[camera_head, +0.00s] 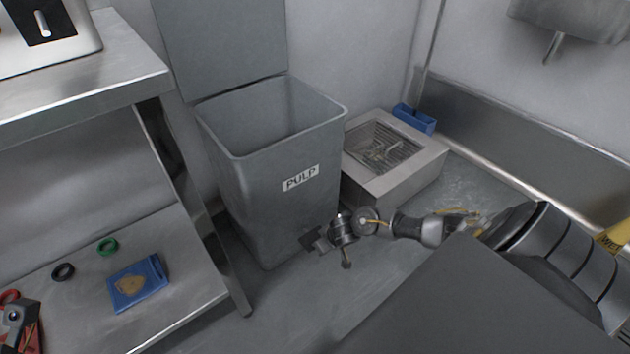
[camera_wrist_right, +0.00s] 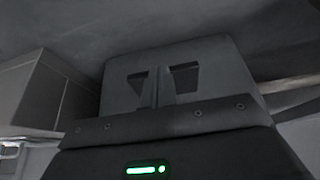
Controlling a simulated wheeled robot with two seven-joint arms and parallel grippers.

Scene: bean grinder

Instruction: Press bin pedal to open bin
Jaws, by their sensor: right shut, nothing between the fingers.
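The grey bin (camera_head: 270,185) marked PULP stands on the floor in the middle of the head view. Its lid (camera_head: 222,45) is up, standing upright behind the open top, and the inside looks empty. My right gripper (camera_head: 312,240) is low at the foot of the bin's front, near its lower right corner. It is shut with nothing held; its fingers (camera_wrist_right: 160,88) show in the right wrist view. The pedal cannot be made out; the gripper covers that area, and I cannot tell if they touch. My left gripper is not in view.
A metal floor basin with a grate (camera_head: 408,178) stands right of the bin, with a blue box (camera_head: 414,118) behind it. A steel shelf unit (camera_head: 100,85) stands at the left, holding a blue packet (camera_head: 138,284) and rings on its lower shelf.

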